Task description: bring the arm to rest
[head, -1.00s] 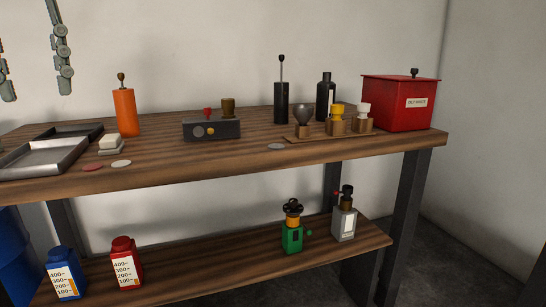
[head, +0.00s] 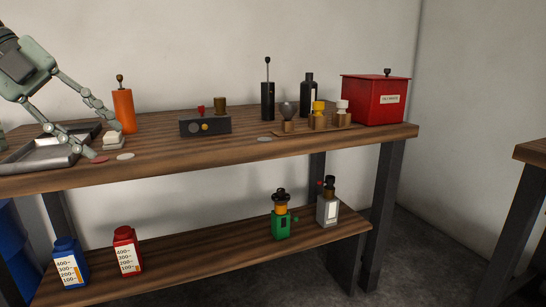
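My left gripper (head: 105,138) is at the upper left of the head view, tilted down to the right. Its two grey-green fingers are spread wide, and I see nothing held between them. The fingertips show over the left part of the wooden workbench (head: 230,155), in front of the metal trays (head: 42,157). A small pale block (head: 112,138) shows between the fingertips; I cannot tell whether they touch it. My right gripper is not in view.
An orange cylinder (head: 123,110) stands close to the upper finger. A dark control box (head: 206,126), black bottles, small wooden-based pieces and a red bin (head: 374,100) stand farther right. The lower shelf (head: 195,258) holds several containers. Another table (head: 530,152) edges in at right.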

